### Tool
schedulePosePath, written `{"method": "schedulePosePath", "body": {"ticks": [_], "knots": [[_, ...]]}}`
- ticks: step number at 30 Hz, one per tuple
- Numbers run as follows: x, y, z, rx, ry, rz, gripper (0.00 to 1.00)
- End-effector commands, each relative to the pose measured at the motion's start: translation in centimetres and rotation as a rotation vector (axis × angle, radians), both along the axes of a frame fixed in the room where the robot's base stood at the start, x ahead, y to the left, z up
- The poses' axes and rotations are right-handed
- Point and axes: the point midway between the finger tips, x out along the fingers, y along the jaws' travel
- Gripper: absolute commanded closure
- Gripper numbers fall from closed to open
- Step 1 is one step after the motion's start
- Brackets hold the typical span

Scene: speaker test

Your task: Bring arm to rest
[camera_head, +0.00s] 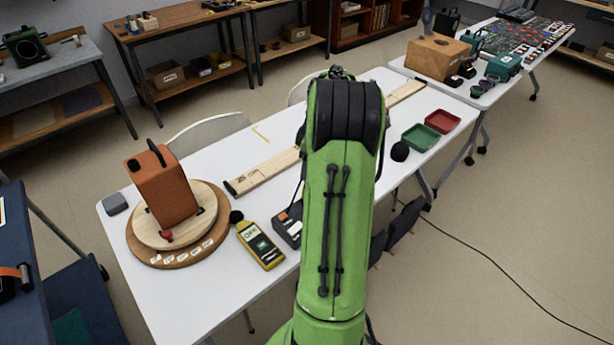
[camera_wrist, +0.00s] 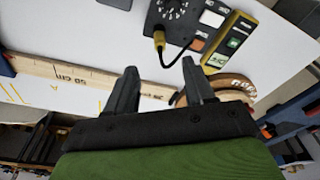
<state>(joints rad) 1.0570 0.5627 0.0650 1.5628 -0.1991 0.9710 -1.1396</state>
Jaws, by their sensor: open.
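My green arm (camera_head: 335,200) rises in front of the white table and reaches out over it. Its far end is hidden behind its own links in the head view, so my gripper does not show there. In the wrist view my gripper (camera_wrist: 157,78) has its two dark fingers apart with nothing held between them. Beyond the fingertips lie the white table (camera_wrist: 95,25), a wooden ruler (camera_wrist: 85,75) and a dark box with a dial (camera_wrist: 180,15). A cable with a yellow plug hangs from that box. The gap between fingers and table cannot be judged.
An orange speaker (camera_head: 163,188) stands on a round wooden turntable (camera_head: 150,258) at the table's left. A yellow meter (camera_head: 262,246) and a dark device (camera_head: 288,222) lie left of my arm. Green (camera_head: 421,137) and red (camera_head: 442,121) trays are at right. Floor at right is mostly clear.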

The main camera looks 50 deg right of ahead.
Motion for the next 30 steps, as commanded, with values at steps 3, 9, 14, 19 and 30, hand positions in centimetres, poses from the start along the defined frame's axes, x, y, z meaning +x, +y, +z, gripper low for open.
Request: {"method": "schedulePosePath", "body": {"ticks": [3, 9, 14, 19, 30], "knots": [[-0.5, -0.2, 3.6, -0.002, -0.002, -0.002, 0.47], [-0.9, -0.3, 6.2, -0.001, 0.000, -0.002, 0.47], [-1.0, -0.3, 6.4, 0.001, 0.001, -0.002, 0.47], [-0.9, -0.3, 6.3, 0.001, 0.001, -0.001, 0.47], [1.9, 18.0, 16.4, -0.086, -0.084, -0.095, 0.47]]}}
